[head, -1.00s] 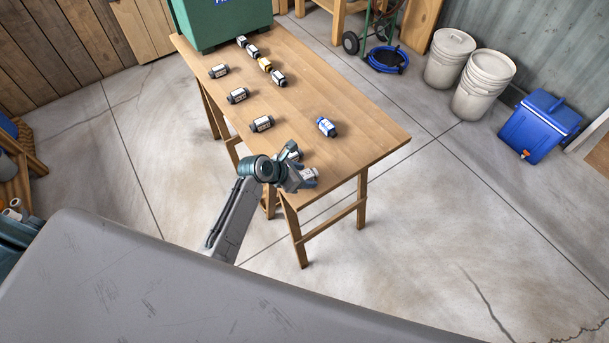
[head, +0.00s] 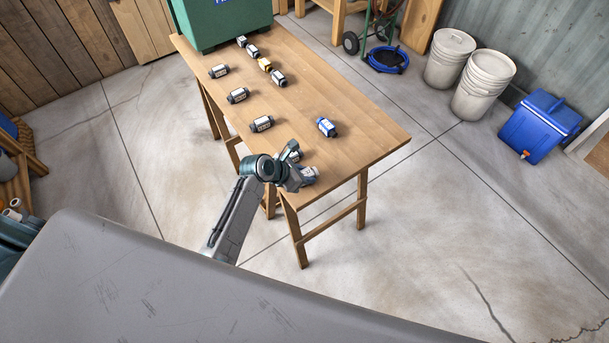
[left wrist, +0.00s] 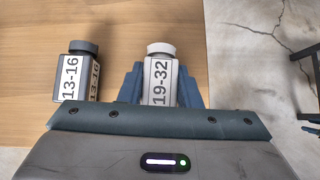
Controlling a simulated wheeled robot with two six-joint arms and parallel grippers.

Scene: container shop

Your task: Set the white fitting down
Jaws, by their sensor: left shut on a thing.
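My left gripper (head: 299,176) is at the near end of the wooden table. In the left wrist view its blue-grey fingers are closed around the white fitting (left wrist: 160,82), which has a white cap and a label reading 19-32. The fitting also shows partly in the head view (head: 309,174), with the gripper covering some of it. I cannot tell whether it touches the tabletop. Just left of the fingers stands a grey fitting with a dark cap (left wrist: 80,72), labelled 13-16, apart from them. My right gripper is not in view.
The table (head: 345,160) holds several dark-ended fittings along its left side and middle, one with a yellow band (head: 265,63). A blue-and-white fitting (head: 326,126) lies near the right. A green box (head: 225,22) stands at the far end. The tabletop's right side is mostly bare.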

